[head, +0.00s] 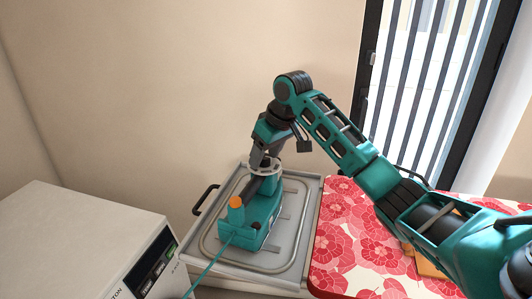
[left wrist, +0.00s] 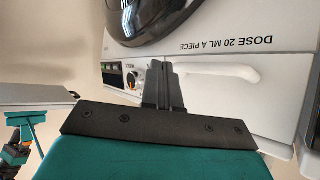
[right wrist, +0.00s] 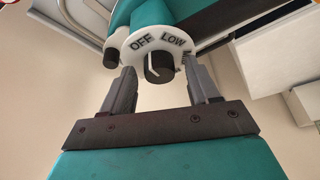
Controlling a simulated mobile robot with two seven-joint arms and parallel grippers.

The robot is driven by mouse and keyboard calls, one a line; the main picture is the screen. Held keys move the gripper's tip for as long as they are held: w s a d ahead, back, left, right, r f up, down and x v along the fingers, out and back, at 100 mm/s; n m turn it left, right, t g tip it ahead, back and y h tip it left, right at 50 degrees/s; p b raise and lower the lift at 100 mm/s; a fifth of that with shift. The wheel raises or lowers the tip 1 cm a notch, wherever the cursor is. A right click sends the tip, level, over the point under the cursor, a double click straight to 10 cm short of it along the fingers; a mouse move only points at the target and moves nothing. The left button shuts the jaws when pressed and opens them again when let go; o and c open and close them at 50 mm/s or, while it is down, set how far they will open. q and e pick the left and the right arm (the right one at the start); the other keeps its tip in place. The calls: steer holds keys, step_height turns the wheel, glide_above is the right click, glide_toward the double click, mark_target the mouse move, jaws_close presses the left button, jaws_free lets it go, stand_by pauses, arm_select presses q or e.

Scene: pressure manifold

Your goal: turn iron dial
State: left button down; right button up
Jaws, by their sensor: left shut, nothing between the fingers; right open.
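The teal iron (head: 262,222), with an orange knob-like part and a teal cord, sits on a grey metal tray. Its dial (right wrist: 160,66) has a white disc marked OFF and LOW and a black knob, seen close up in the right wrist view. The exact setting is hard to read. My right gripper (right wrist: 160,72) is open, with its fingers either side of the knob. In the head view it (head: 262,160) reaches down over the iron and partly hides the dial. My left gripper (left wrist: 162,66) is shut and empty, facing a white machine (left wrist: 230,72).
The metal tray (head: 208,255) has a raised rim and a black handle (head: 204,198) at its left. A white appliance (head: 75,240) stands left of it. A red floral ironing surface (head: 345,235) lies right, below a barred window.

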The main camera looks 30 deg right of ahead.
steer(key=c, duration=1)
steer(key=shift+m, duration=0.3)
steer(key=m+h, duration=0.1)
steer(key=m, duration=0.1)
steer(key=m+h, duration=0.1)
steer(key=m, duration=0.2)
steer(key=shift+a+m, duration=0.2)
steer(key=shift+m, duration=0.1)
steer(key=m+g+h, duration=0.1)
steer(key=m+h, duration=0.1)
steer(key=m, duration=0.3)
steer(key=shift+w, duration=0.1)
steer(key=shift+m, duration=0.4)
steer(key=o, duration=1)
